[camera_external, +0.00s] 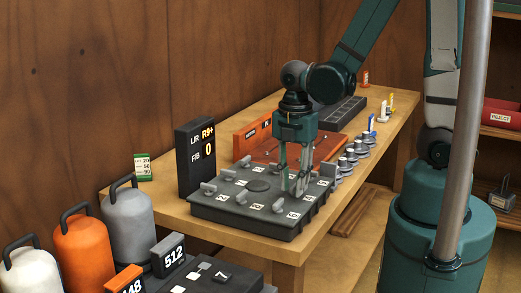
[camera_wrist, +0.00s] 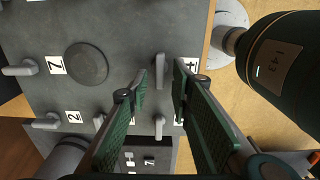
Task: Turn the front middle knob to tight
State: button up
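A dark grey panel (camera_external: 225,208) with several lever-like knobs and white number labels lies on the wooden table. My gripper (camera_external: 295,187) reaches down over the right part of the panel. In the wrist view its two green fingers are apart, and a grey knob (camera_wrist: 160,70) shows upright in the picture between and just beyond the tips. I cannot tell whether either finger touches it. The label right of this knob (camera_wrist: 190,64) is partly hidden by the right finger. Other knobs (camera_wrist: 22,69) lie farther left. I cannot tell which knob is the front middle one.
A black display (camera_external: 196,158) at the panel's back left reads L/R R9+ and F/B 0. Several small weights (camera_external: 347,160) stand to the panel's right. Orange, grey and white canisters (camera_external: 84,253) stand at lower left. The far right table end has bare room.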

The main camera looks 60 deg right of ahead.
jog(key=shift+c, duration=0.4)
grip_shut()
